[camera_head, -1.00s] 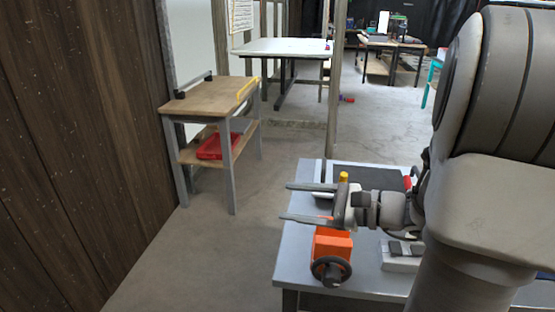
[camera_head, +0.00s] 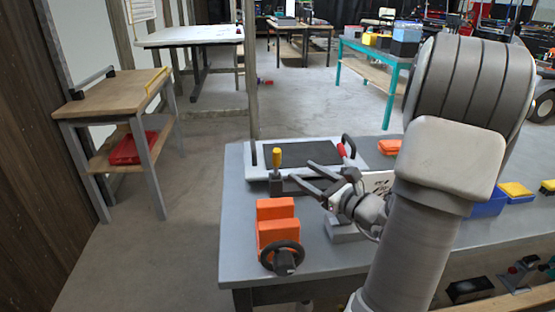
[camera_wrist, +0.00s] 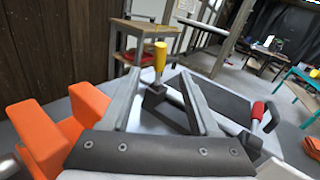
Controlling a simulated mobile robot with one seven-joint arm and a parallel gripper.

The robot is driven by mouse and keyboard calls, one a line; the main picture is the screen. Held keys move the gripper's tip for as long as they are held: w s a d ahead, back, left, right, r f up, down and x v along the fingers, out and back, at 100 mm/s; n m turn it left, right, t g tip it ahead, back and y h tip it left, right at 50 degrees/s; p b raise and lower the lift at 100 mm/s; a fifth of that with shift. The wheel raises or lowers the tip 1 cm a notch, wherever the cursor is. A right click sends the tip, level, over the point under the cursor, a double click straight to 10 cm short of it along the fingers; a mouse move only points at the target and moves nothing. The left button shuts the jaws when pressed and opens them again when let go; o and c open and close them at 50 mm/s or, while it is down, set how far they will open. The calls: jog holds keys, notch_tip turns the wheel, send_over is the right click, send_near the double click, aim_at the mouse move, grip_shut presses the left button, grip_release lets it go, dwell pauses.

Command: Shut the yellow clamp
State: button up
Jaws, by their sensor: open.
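The yellow clamp has an upright yellow handle (camera_head: 277,157) on a dark base, at the left front corner of a flat tray with a dark pad on the grey bench. Its handle (camera_wrist: 160,58) also stands upright in the wrist view, centred just beyond the gap between my fingertips. My gripper (camera_head: 302,173) is open and empty, a short way to the right of the yellow clamp and pointing towards it. In the wrist view my gripper's fingers (camera_wrist: 160,73) are spread, with no visible contact on the handle.
A red-handled clamp (camera_head: 342,151) stands at the tray's right side. An orange vise (camera_head: 277,232) with a dark handwheel is on the bench in front of the yellow clamp. A wooden side table (camera_head: 115,98) stands left, across open floor. Blue and yellow bins are at right.

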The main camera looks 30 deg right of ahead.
aim_at(280, 158)
jog(key=w, duration=0.3)
jog(key=w+a+b, duration=0.1)
jog(key=w, duration=0.3)
jog(key=w+b, duration=0.1)
jog(key=w, duration=0.3)
jog(key=shift+a, duration=0.15)
grip_shut()
dwell(0.9)
